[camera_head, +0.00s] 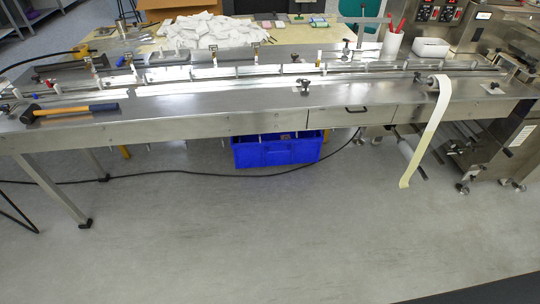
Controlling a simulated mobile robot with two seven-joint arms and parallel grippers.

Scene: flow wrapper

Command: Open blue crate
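A blue crate (277,152) sits on the floor under the long steel machine table, near the middle of the view. Neither my left nor my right gripper shows in the head view.
The steel table (220,120) spans the view above the crate, with a hammer (70,110) on its left end. A table leg (52,188) stands at left. A black cable (200,174) runs along the floor. A paper strip (430,130) hangs at right. The front floor is clear.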

